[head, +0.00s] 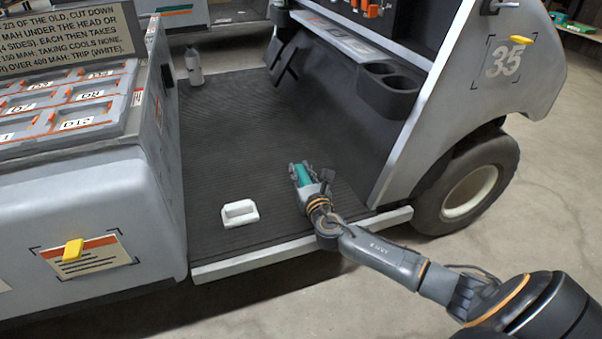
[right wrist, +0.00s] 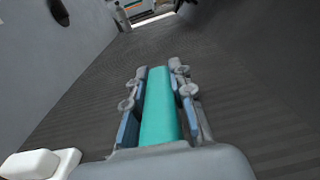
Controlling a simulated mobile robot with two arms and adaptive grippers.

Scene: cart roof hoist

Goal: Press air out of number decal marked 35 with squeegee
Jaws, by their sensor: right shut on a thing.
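The number decal marked 35 (head: 503,61) is on the grey cart side panel at the upper right of the head view, framed by dark corner marks. A yellow piece (head: 521,39) sits at its upper right corner. My right gripper (head: 301,171) is over the cart's ribbed floor, well to the left of and below the decal. It is shut on a teal bar, which looks like the squeegee (right wrist: 159,108); the bar lies lengthwise between the fingers in the right wrist view. My left gripper is not in view.
Cup holders (head: 390,88) jut out right of my gripper. Another label with a yellow piece (head: 73,250) is on the left panel. A wheel (head: 468,190) sits below the decal.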

